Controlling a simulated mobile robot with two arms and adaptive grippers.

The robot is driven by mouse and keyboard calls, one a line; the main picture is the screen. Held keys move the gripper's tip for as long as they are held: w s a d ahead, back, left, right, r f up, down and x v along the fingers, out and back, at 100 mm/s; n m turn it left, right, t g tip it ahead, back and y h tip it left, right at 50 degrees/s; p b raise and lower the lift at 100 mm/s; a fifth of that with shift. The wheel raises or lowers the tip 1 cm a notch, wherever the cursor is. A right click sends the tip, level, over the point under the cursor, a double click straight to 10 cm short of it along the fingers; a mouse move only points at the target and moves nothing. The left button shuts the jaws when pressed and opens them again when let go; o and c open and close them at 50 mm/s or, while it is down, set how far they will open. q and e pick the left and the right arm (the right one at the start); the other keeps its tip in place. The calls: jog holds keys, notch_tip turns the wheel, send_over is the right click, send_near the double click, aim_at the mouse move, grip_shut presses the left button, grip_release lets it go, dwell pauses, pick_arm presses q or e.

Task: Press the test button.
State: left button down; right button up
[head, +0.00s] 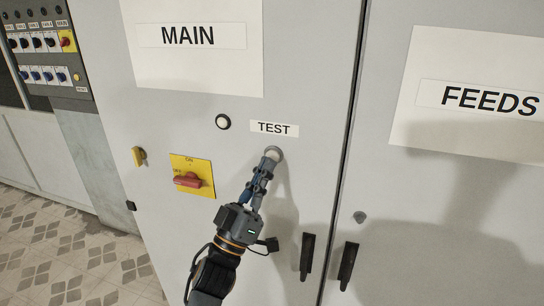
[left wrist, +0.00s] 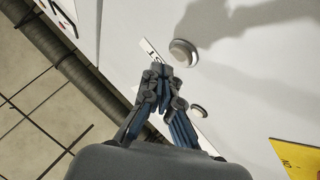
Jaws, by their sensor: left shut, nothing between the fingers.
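The test button (head: 275,152) is a round pale button with a grey rim, on the cabinet door just below the white TEST label (head: 274,128). My left gripper (head: 270,156) comes up from below, and its fingertips overlap the button's lower left part in the head view. In the left wrist view, the shut, empty fingertips (left wrist: 161,70) show beside the button (left wrist: 185,53) and cover part of the label (left wrist: 152,50). I cannot tell whether they touch the button. My right gripper is not in view.
A round white lamp or button (head: 222,122) with a dark rim sits left of the label. A red rotary switch (head: 188,180) on a yellow plate is lower left. Black handles (head: 307,256) flank the door gap. A switch panel (head: 45,50) stands far left.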

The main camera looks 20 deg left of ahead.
pick_arm(q)
jog(key=s+p, duration=0.1)
jog(key=s, duration=0.4)
jog(key=shift+a, duration=0.1)
jog(key=shift+w+f, duration=0.1)
dwell(0.6)
